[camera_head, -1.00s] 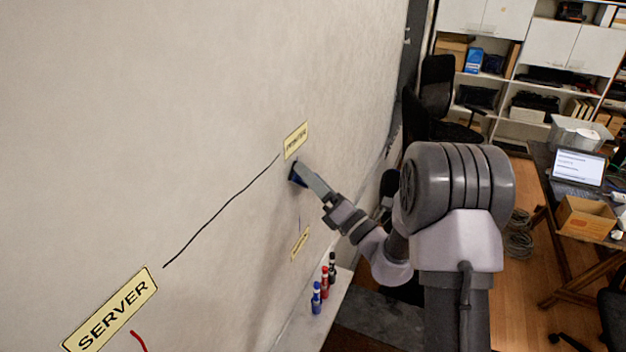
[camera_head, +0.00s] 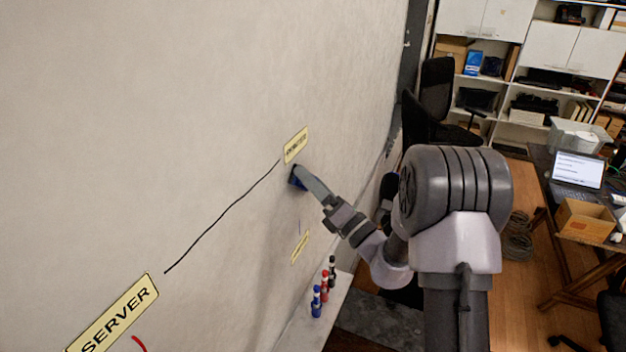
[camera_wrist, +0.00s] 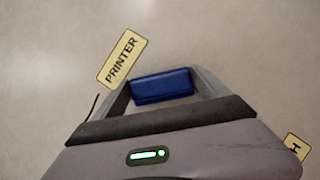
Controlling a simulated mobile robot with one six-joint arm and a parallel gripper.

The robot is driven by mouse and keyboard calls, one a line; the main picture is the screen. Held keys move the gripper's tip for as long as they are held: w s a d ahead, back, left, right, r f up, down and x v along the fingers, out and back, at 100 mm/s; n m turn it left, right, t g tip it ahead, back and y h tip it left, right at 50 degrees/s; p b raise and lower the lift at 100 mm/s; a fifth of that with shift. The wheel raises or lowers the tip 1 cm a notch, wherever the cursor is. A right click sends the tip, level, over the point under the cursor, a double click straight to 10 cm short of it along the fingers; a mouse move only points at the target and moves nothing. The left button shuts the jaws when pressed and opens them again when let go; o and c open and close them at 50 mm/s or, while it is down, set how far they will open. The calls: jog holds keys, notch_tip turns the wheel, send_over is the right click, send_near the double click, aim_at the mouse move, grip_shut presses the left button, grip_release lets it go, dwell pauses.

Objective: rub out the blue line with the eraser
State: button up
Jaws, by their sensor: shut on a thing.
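My gripper (camera_head: 302,178) is shut on the blue eraser (camera_head: 296,182), at the wall just below the PRINTER label (camera_head: 296,145). The eraser (camera_wrist: 162,86) lies between my two fingers in the wrist view, right of the PRINTER label (camera_wrist: 120,59). I cannot tell if it touches the wall. A short, faint line (camera_head: 299,222) shows below the eraser, above a lower yellow label (camera_head: 300,247); its colour is too faint to tell. No clearly blue line shows in the wrist view, where my gripper hides part of the wall.
A black line (camera_head: 222,218) runs from the PRINTER label down to the SERVER label (camera_head: 118,315). A red line (camera_head: 139,343) starts beside SERVER. Blue, red and black markers (camera_head: 325,287) stand on a ledge under the wall. A desk with a laptop (camera_head: 577,170) is far right.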

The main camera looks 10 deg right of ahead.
jog(key=shift+d+f+b, duration=0.1)
jog(key=shift+f+b, duration=6.05)
jog(key=shift+f, duration=1.45)
notch_tip(320, 180, down, 4)
jog(key=b, duration=0.2)
jog(key=shift+r+b, duration=0.15)
jog(key=shift+b, duration=0.25)
jog(key=shift+r, duration=0.15)
jog(key=shift+s, duration=0.1)
jog(key=shift+s+d+b, duration=0.45)
jog(key=shift+s+d, duration=0.4)
jog(key=shift+d, duration=0.3)
jog(key=shift+s+d+b, duration=0.4)
jog(key=shift+s+d, duration=0.45)
jog(key=shift+d, duration=0.3)
jog(key=shift+s+d+b, duration=0.25)
jog(key=shift+s+d, duration=0.2)
jog(key=shift+d, duration=0.15)
jog(key=shift+s+d+b, duration=0.2)
jog(key=shift+s+d, duration=0.2)
jog(key=shift+d, duration=0.2)
